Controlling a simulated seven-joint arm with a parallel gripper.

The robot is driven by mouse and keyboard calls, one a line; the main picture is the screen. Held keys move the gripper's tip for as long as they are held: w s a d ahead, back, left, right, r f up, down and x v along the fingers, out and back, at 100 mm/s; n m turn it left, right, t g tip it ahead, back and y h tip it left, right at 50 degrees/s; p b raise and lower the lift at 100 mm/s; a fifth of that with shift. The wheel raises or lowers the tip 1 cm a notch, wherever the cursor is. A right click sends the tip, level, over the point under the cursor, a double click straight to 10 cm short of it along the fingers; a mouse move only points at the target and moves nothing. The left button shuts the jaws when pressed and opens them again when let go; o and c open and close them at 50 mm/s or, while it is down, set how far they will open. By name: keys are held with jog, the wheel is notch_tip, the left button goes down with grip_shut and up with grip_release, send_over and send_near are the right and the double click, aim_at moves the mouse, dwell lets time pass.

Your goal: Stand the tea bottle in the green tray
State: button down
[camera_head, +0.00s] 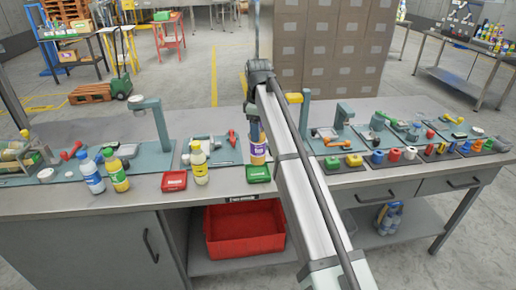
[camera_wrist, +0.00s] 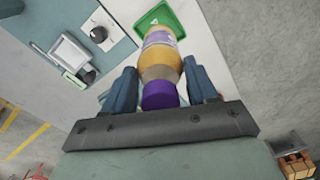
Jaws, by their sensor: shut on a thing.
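The tea bottle (camera_head: 258,152) has an amber body and a purple-and-white label. Its purple cap shows in the wrist view (camera_wrist: 159,96). My gripper (camera_wrist: 160,70) is shut on the bottle's upper part, a finger on each side. In the head view the bottle looks upright, with its lower end just behind or above the back edge of the green tray (camera_head: 258,174). In the wrist view the green tray (camera_wrist: 158,17) shows beyond the bottle's base, partly covered by it. I cannot tell whether they touch. My arm hides most of the gripper in the head view.
A blue-labelled bottle (camera_head: 90,172) and another yellow one (camera_head: 116,171) stand further left. Coloured small items (camera_head: 392,155) line the right side.

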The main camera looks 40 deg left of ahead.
jog(key=shift+f, duration=3)
jog(key=shift+c, duration=1.6)
grip_release()
notch_tip(320, 180, up, 12)
jog(key=shift+r, duration=0.1)
